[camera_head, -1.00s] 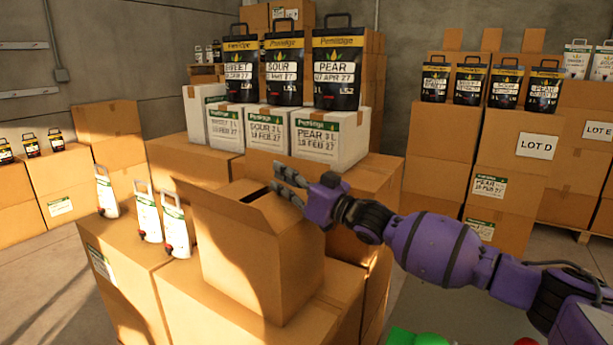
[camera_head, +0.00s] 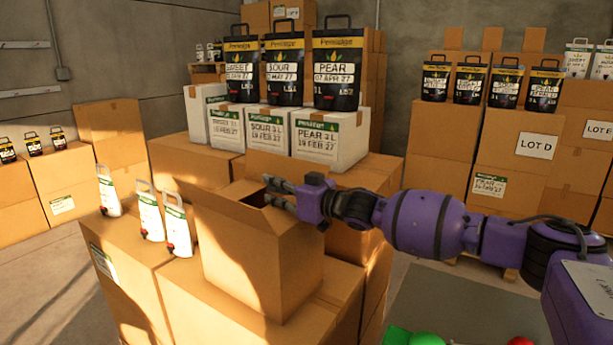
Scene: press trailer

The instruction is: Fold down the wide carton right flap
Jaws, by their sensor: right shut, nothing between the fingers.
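The wide carton (camera_head: 255,262) stands on stacked brown boxes in the middle of the view, with a dark gap in its top. My right gripper (camera_head: 272,190) reaches in from the right and is shut, with nothing held. Its fingers lie at the carton's top right rear corner, at the edge of the opening. The right flap is largely hidden by the fingers and wrist; I cannot tell its angle or whether the fingers touch it. My left gripper is out of view.
Several white pouches (camera_head: 151,212) stand left of the carton on the same boxes. White cartons (camera_head: 330,140) bearing black pouches (camera_head: 338,75) stand close behind my gripper. A stack marked LOT D (camera_head: 512,145) is farther right.

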